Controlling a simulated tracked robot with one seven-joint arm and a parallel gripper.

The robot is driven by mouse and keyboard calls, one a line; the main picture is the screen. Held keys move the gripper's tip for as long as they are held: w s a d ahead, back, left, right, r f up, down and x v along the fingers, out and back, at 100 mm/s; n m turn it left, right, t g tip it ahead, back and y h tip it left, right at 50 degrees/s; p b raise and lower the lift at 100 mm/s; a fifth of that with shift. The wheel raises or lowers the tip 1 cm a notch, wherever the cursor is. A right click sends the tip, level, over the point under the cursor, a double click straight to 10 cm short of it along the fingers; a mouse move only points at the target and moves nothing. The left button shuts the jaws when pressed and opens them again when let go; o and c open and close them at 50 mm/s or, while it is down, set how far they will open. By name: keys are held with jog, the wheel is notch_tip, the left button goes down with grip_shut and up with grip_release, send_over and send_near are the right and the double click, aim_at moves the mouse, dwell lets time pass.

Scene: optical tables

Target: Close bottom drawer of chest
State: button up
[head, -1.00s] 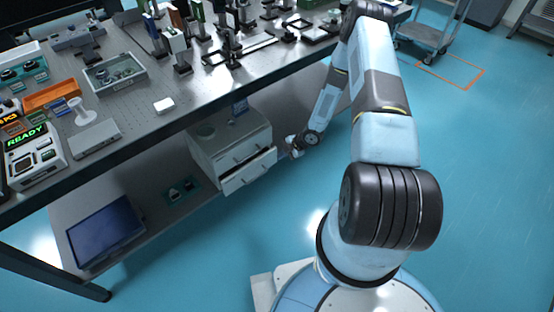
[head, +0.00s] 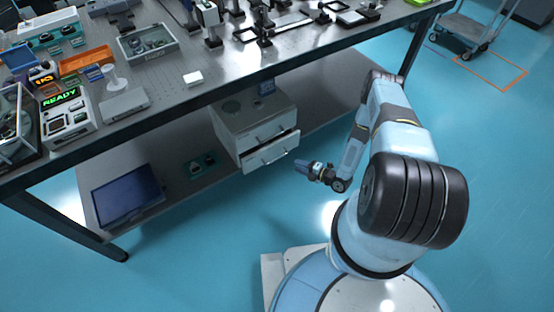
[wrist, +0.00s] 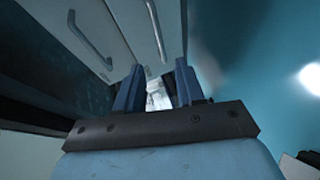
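The white chest (head: 228,128) stands on the lower shelf under the optical table. Its bottom drawer (head: 270,153) sticks out a little past the drawer above it. Each drawer front has a bar handle. My gripper (head: 302,167) is in front of the chest, just below and right of the bottom drawer, apart from it in the head view. In the wrist view, my gripper's two blue fingers (wrist: 158,85) stand apart with nothing between them. There, pale drawer fronts with handles, one being the upper-left handle (wrist: 90,42), lie beyond the fingers.
The optical table (head: 180,75) overhangs the chest and carries many instruments. A dark flat screen (head: 128,194) lies on the lower shelf (head: 170,205) at left. The blue floor (head: 225,240) in front of the chest is clear. A cart (head: 468,32) stands at the far right.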

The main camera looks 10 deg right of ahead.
aim_at(277, 158)
jog(key=shift+t, duration=0.3)
jog(key=x, duration=1.3)
jog(key=shift+s+a+f, duration=0.2)
jog(key=shift+a+f, duration=0.05)
jog(key=shift+a, duration=0.1)
jog(key=shift+c, duration=0.5)
grip_shut()
